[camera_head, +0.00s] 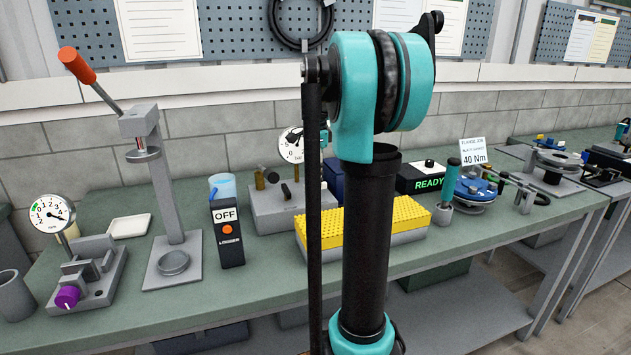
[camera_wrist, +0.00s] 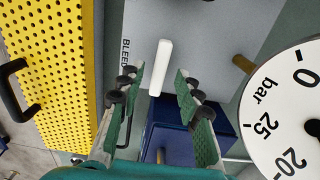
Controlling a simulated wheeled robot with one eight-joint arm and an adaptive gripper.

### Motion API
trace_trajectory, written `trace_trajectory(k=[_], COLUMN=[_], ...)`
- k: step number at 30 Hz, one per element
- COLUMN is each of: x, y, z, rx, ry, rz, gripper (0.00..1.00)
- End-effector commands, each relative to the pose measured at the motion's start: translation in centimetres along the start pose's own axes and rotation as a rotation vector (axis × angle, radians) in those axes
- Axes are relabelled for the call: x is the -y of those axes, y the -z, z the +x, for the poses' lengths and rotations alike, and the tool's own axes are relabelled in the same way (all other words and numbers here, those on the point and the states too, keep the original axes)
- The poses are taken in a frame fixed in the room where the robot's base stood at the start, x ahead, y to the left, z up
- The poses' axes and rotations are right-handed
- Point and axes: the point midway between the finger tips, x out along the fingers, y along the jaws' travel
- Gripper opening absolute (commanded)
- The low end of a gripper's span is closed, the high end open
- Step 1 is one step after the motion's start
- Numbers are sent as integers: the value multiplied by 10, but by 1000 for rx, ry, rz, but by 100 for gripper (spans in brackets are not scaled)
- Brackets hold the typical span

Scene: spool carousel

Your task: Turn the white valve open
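The white valve (camera_wrist: 160,67) shows in the wrist view as a slim white bar handle on a grey block (camera_wrist: 200,22), beside the printed word BLEED. Its long side runs nearly up and down in the picture. My gripper (camera_wrist: 160,75) is open, one green-padded finger to each side of the handle, with visible gaps on both sides. I cannot tell how deep the handle sits between the fingertips. In the head view my arm hides the white valve and most of my gripper; the grey block (camera_head: 262,213) shows partly to the left of my arm.
A bar gauge (camera_wrist: 290,115) stands close to the right of my gripper. A yellow perforated block (camera_wrist: 62,70) with a black handle is at the left, and a dark blue box (camera_wrist: 195,137) lies below. A black OFF box (camera_head: 229,250) stands on the green bench.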

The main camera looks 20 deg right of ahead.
Motion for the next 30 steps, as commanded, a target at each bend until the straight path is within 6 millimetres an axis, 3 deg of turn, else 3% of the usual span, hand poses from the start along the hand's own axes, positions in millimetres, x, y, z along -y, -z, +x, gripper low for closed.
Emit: trace_trajectory(k=[6,14,23,30], x=[0,0,0,0], y=[0,0,0,0], z=[15,16,16,15], rx=[0,0,0,0], ry=[0,0,0,0], rz=[0,0,0,-3], gripper=[34,34,0,0])
